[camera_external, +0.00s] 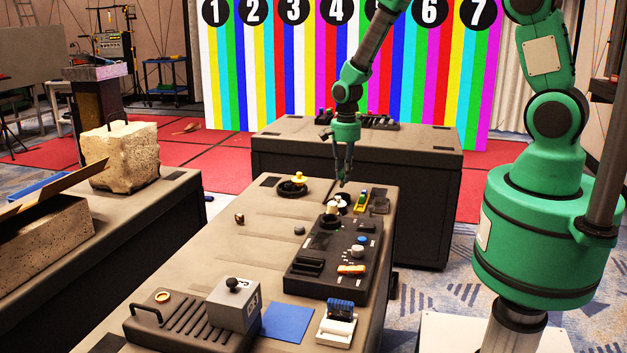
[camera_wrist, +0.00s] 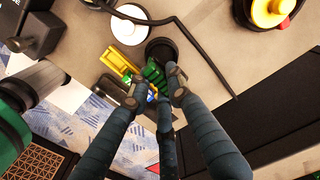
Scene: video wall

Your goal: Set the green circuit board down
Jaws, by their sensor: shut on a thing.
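My gripper (camera_external: 344,181) hangs low over the far end of the long table, fingers pointing down. In the wrist view the green circuit board (camera_wrist: 153,75) shows at the fingertips, and the fingers are closed on it. They cover part of it. It lies beside a yellow piece (camera_wrist: 113,62) and a black round thing (camera_wrist: 161,48). In the external view I cannot clearly make out the board. A yellow piece with some green (camera_external: 361,201) stands just right of my fingertips there. I cannot tell whether the board touches the table.
A white disc (camera_wrist: 129,26) lies close by. A yellow-topped round device (camera_external: 293,186) stands left of my gripper with a black cable. A black control panel (camera_external: 335,255) fills the table's near right. Bare tabletop (camera_external: 262,210) lies to the left.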

